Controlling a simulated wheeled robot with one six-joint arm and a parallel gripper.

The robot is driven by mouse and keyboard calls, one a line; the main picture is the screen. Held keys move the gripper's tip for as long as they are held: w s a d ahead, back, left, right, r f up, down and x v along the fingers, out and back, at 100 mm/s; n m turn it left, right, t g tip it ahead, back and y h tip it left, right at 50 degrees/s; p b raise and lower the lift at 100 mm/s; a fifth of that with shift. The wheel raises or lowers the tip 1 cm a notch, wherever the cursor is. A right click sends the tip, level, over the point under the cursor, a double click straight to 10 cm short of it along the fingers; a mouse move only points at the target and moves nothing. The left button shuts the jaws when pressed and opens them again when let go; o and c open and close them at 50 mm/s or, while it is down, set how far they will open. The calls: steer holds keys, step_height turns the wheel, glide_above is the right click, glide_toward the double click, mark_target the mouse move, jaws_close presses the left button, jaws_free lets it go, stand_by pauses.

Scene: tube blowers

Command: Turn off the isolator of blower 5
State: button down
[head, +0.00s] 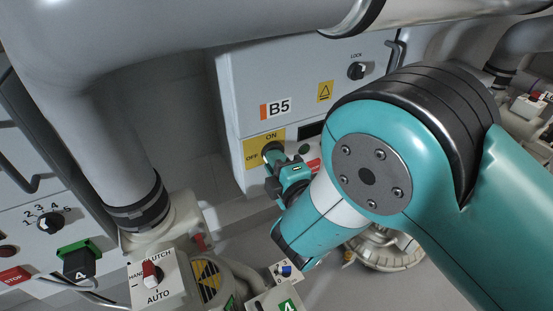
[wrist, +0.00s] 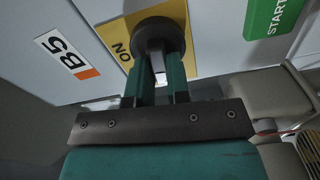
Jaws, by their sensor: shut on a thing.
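The cabinet labelled B5 (head: 279,107) carries a yellow isolator plate (head: 249,150) with ON at its top and OFF at its left. The isolator's round black knob (head: 270,149) sits on this plate, partly hidden by my gripper (head: 274,163). In the wrist view the knob (wrist: 157,32) is at the top centre, with the word ON on the yellow plate (wrist: 115,33) beside it. My gripper (wrist: 160,62) reaches the knob with its two teal fingers and is shut on it. The fingers hide which mark the knob points to.
A LOCK knob (head: 357,71) is higher on the same cabinet. A green START label (wrist: 272,15) is near the isolator. A thick grey pipe (head: 95,120) stands at the left. Unit 4's switch box (head: 157,285) is at lower left, below my arm's reach.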

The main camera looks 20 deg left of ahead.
steer(key=shift+a+n, duration=0.1)
steer(key=shift+n, duration=0.6)
steer(key=c, duration=1.1)
jaws_free()
